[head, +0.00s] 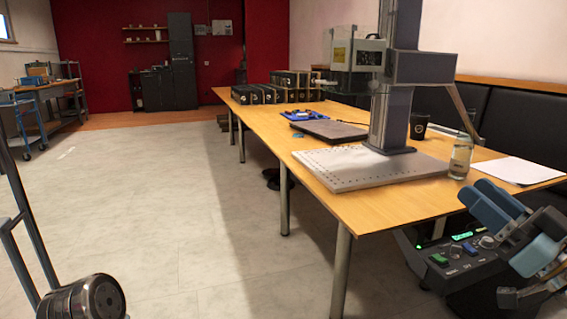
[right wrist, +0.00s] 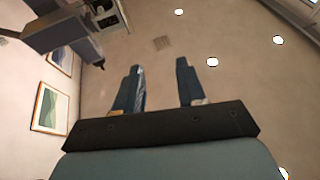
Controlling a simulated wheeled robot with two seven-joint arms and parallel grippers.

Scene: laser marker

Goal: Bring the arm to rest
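My right gripper (head: 475,194) is at the lower right of the head view, in front of the table's near right end. Its two blue-grey fingers point up and left. In the right wrist view the same gripper (right wrist: 160,66) has a clear gap between its fingers, with nothing between them; the ceiling shows behind. It is open and empty. My left gripper does not show in either view. The laser marker (head: 392,75) stands on the wooden table, with its grey column on a light perforated plate (head: 345,168). My right gripper is apart from it.
The wooden table (head: 400,205) holds a glass jar (head: 461,157), white paper (head: 517,170), a dark cup (head: 418,125), a closed laptop (head: 328,131) and black cases (head: 290,82). A black control box (head: 455,258) is beside my right gripper. A metal cylinder (head: 85,298) is lower left. The floor's middle is clear.

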